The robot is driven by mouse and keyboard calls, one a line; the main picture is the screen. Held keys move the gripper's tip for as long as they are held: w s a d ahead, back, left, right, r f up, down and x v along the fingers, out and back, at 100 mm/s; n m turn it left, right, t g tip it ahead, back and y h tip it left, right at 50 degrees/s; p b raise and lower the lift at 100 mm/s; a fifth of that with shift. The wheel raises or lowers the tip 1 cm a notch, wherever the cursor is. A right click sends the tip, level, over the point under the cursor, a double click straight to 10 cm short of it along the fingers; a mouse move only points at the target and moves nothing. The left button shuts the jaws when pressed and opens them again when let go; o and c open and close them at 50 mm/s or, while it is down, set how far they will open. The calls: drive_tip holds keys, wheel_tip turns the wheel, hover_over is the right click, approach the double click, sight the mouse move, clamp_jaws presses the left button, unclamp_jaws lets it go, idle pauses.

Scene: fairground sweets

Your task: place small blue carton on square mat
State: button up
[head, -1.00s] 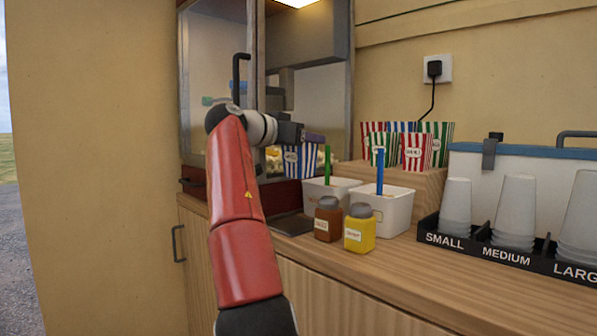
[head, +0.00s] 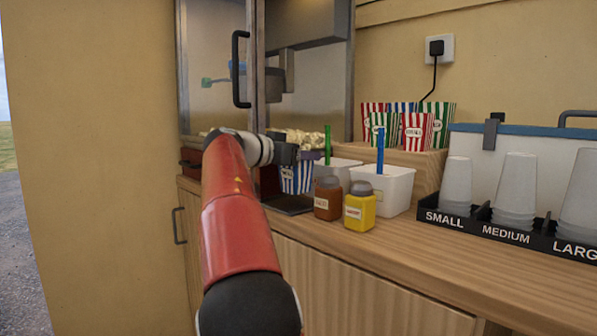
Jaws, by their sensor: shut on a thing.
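The small blue carton (head: 297,178), with blue and white stripes, is upright under my gripper (head: 310,156). My gripper is shut on its upper part, and the arm hides its left side. The dark square mat (head: 288,206) lies on the counter at the carton's foot. The carton's lower edge is right at the mat's back part. I cannot tell whether it touches the mat or hangs just above it.
Two white tubs (head: 390,189) and brown (head: 328,198) and yellow (head: 359,206) jars stand close on the right. The popcorn cabinet (head: 305,95) is behind. More striped cartons (head: 416,132) stand on a wooden step. A cup rack (head: 487,232) is far right.

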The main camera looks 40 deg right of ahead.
drive_tip(key=shift+w+f, duration=0.2)
drive_tip(key=shift+f, duration=1.2)
drive_tip(key=shift+f, duration=0.2)
drive_tip(key=o, duration=1.2)
drive_tip(key=shift+r, duration=0.1)
drive_tip(key=shift+r, duration=0.1)
drive_tip(key=shift+a, duration=0.15)
drive_tip(key=a, duration=0.3)
drive_tip(key=a+r+b, duration=0.1)
drive_tip(key=a, duration=0.3)
drive_tip(key=s+a+r+b, duration=0.1)
drive_tip(key=a, duration=0.3)
drive_tip(key=shift+a, duration=0.25)
